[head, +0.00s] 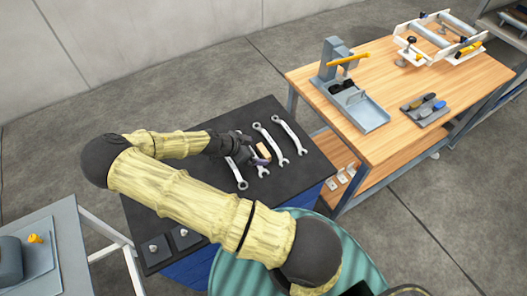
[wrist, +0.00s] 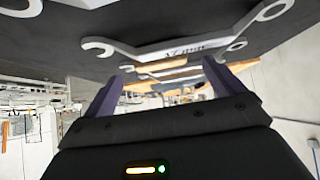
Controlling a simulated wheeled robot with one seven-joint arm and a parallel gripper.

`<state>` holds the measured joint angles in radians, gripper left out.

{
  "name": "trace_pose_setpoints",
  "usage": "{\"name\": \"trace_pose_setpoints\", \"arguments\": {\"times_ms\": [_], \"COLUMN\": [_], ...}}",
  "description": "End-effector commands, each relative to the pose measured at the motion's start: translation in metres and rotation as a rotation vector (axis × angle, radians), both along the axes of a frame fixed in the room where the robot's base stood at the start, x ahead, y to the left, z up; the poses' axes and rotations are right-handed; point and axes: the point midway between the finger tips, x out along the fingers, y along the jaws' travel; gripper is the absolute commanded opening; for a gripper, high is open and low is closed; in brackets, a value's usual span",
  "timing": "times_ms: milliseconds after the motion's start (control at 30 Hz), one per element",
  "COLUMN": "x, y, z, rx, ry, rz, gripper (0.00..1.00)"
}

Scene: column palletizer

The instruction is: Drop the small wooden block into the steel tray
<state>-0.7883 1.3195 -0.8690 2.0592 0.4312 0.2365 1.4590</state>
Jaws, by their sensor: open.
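The small wooden block (head: 263,150) is on or just above the black top of a blue cabinet, among several wrenches. My gripper (head: 257,153) is right at it, with the purple fingers close beside the block. In the wrist view my gripper (wrist: 163,70) is open, and a tan strip that looks like the block (wrist: 180,76) shows beyond and between the fingers. I cannot tell whether the fingers touch it. A grey steel tray (head: 368,117) with a raised rim sits on the wooden workbench, in front of a grey press-like device.
Wrenches (head: 268,145) lie around my gripper on the black top (head: 272,187). The workbench (head: 388,150) also holds a tool holder (head: 424,110) and a white frame (head: 440,40). A grey table (head: 70,265) stands at lower left. A gap separates cabinet and workbench tops.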

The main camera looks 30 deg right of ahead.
Motion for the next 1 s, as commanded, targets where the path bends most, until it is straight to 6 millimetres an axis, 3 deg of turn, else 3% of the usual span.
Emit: {"name": "trace_pose_setpoints", "arguments": {"times_ms": [267,633,1000], "x": [0.0,0.002,0.002], "y": [-0.004,-0.038,-0.04], "z": [-0.001,-0.029,-0.033], "rx": [0.0,0.0,0.0], "ry": [0.001,0.002,0.0], "rz": [-0.001,-0.001,0.0], "gripper": [0.94,0.94,0.94]}}
